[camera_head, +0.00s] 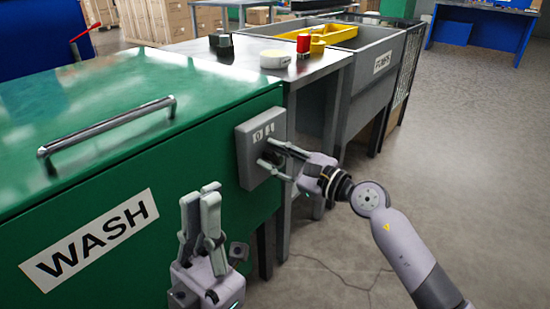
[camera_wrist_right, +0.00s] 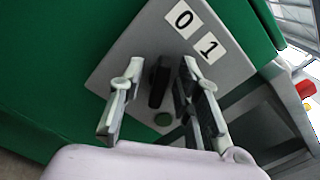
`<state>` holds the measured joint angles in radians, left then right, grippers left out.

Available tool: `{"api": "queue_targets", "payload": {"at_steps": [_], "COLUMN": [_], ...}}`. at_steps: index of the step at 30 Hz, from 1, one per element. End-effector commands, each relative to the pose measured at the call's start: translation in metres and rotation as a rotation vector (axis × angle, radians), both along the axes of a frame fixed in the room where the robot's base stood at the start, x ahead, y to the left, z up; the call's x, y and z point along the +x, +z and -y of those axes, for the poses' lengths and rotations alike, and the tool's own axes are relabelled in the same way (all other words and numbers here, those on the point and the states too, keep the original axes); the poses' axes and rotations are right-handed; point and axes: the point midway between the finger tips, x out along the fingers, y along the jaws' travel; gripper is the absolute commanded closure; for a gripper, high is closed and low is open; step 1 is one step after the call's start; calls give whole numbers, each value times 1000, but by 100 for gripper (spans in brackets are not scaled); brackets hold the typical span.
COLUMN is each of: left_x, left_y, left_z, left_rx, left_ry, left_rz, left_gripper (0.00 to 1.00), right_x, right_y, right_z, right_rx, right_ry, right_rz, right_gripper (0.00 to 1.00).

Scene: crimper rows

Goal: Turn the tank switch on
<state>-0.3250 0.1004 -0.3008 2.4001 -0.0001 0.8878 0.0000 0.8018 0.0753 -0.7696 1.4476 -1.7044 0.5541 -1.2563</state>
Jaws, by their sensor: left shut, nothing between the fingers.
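The green tank (camera_head: 100,110) carries a WASH label (camera_head: 90,240). A grey switch box (camera_head: 247,140) sits on its right front, marked 0 and 1. In the right wrist view the box (camera_wrist_right: 125,50) bears a black switch handle (camera_wrist_right: 158,82), whose upper end points nearer the 0 (camera_wrist_right: 182,18) than the 1 (camera_wrist_right: 208,47). My right gripper (camera_head: 264,153) is open at the box front. In its wrist view the fingers (camera_wrist_right: 160,68) stand on either side of the handle; contact is unclear. My left gripper (camera_head: 201,193) is shut and empty before the tank.
A metal bar handle (camera_head: 105,128) crosses the tank lid. A steel table (camera_head: 230,62) behind holds a red-topped item (camera_head: 303,46) and a round tub (camera_head: 275,59). The floor (camera_head: 450,150) at right is clear.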

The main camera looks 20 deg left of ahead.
Motion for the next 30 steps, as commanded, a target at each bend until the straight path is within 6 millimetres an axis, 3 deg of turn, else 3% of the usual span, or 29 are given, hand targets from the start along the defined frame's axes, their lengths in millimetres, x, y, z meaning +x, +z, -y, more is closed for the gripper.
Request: {"api": "queue_targets", "payload": {"at_steps": [14, 30], "left_x": [-1, -2], "left_y": [0, 4], "left_z": [-1, -1], "left_rx": [-2, -5], "left_ry": [1, 2], "left_rz": [-2, 1], "left_gripper": [100, 100], "right_x": [0, 0], "right_y": [0, 1], "right_z": [1, 1], "right_rx": [0, 8], "right_ry": [0, 0], "right_rz": [0, -26], "right_gripper": [99, 100]}}
